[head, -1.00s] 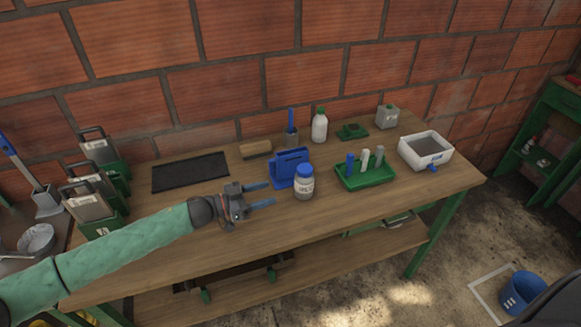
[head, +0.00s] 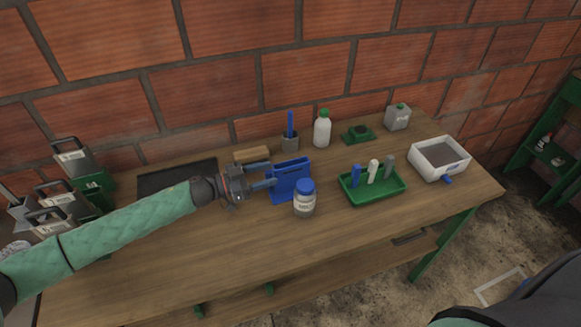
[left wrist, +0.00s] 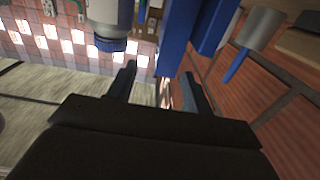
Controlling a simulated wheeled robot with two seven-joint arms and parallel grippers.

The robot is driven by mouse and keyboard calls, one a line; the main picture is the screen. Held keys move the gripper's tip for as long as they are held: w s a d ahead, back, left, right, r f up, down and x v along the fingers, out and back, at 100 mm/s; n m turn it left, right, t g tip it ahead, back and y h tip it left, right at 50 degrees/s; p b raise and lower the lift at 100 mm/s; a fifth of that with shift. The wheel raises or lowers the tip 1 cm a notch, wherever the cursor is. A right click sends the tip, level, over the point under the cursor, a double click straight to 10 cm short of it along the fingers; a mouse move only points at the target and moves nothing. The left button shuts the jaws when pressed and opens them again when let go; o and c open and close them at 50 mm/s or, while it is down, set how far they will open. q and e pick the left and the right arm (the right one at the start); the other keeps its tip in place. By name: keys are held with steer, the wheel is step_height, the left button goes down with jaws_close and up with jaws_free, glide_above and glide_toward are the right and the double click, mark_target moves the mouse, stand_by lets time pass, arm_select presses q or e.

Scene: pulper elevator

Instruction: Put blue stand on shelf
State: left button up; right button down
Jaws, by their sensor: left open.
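The blue stand (head: 289,186) is upright on the wooden workbench, left of a jar with a blue lid (head: 304,203). My left gripper (head: 268,175) is open at its left side, its fingers pointing at it. In the left wrist view a blue panel of the stand (left wrist: 172,45) appears ahead of the open gripper (left wrist: 158,85), nearer the right finger; I cannot tell whether they touch. A green shelf unit (head: 550,147) stands at the far right, partly cut off. My right gripper is not visible.
The workbench (head: 230,258) is clear at the front. A green tray (head: 392,190) with upright pieces and a white bin (head: 440,155) stand to the right.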

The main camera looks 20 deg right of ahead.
mark_target(274, 168)
arm_select(q)
steer(key=shift+w+d+r, duration=0.1)
steer(key=shift+w+d, duration=0.1)
steer(key=shift+d, duration=0.3)
steer(key=shift+w+d+b, duration=0.15)
steer(key=shift+d+b, duration=0.3)
steer(key=shift+d, duration=0.65)
steer(key=d, duration=0.1)
steer(key=d+b, duration=0.2)
steer(key=d, duration=0.1)
steer(key=shift+w, duration=0.25)
steer(key=shift+d, duration=0.4)
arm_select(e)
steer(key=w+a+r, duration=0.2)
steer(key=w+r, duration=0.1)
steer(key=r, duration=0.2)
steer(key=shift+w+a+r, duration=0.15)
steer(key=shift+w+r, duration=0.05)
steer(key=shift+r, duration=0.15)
arm_select(q)
steer(key=shift+c, duration=0.4)
